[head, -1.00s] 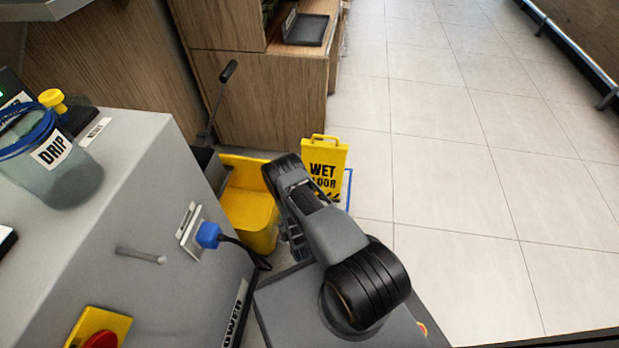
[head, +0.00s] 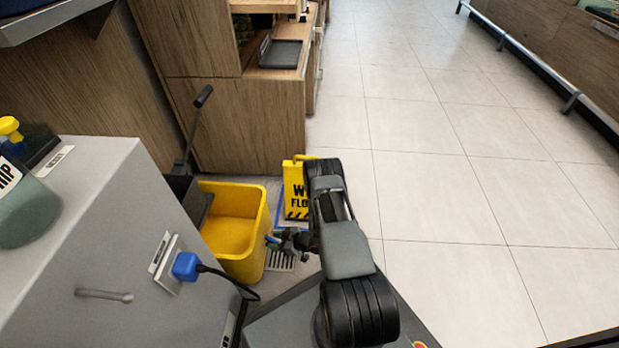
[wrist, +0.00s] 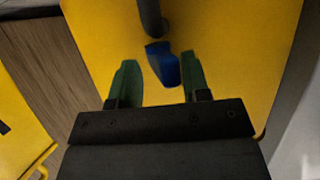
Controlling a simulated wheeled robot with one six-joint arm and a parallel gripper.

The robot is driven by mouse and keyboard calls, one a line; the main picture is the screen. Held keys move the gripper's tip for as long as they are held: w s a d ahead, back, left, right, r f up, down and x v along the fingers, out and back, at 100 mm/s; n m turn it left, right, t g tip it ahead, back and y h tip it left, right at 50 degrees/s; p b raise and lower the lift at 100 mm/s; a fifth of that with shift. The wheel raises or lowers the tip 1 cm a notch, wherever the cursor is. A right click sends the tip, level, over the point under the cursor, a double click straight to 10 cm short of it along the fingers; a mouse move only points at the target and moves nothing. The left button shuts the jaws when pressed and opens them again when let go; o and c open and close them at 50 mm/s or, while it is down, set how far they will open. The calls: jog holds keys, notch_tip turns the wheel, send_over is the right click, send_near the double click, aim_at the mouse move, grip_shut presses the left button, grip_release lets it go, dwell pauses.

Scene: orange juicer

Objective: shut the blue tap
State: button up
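The blue tap handle (wrist: 162,64) shows in the wrist view below the end of a dark pipe (wrist: 152,18), against a yellow surface. My gripper (wrist: 159,75) is open, with one green fingertip on each side of the handle's lower end. A gap shows between each finger and the handle, and I cannot tell the depth between them. In the head view my gripper (head: 275,240) is low beside the yellow mop bucket (head: 232,225). The tap cannot be made out clearly there.
A grey machine with a blue plug (head: 186,266) and its black cable stands at left. A yellow wet floor sign (head: 295,190) stands behind my arm. A floor grate (head: 281,261) lies beside the bucket. Tiled floor (head: 450,180) is open at right.

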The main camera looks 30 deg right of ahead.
jog(key=s+d+r+n+g+y+p, duration=0.1)
jog(key=s+d+r+p, duration=0.2)
jog(key=d, duration=0.2)
jog(key=s+d+r+n+g+p, duration=0.1)
jog(key=s+d+r+p, duration=0.1)
jog(key=s+d+r, duration=0.3)
jog(key=w+d+r+m+h+p, duration=0.1)
jog(key=w+d+r+h+p, duration=0.1)
jog(key=w+r, duration=0.4)
jog(key=w+d+r+m+h+p, duration=0.1)
jog(key=w+d+r+h+p, duration=0.1)
jog(key=w+d+r+h, duration=0.3)
jog(key=shift+w+d+r+h+p, duration=0.35)
jog(key=shift+w+r, duration=0.35)
jog(key=shift+r, duration=1.4)
jog(key=shift+a, duration=0.1)
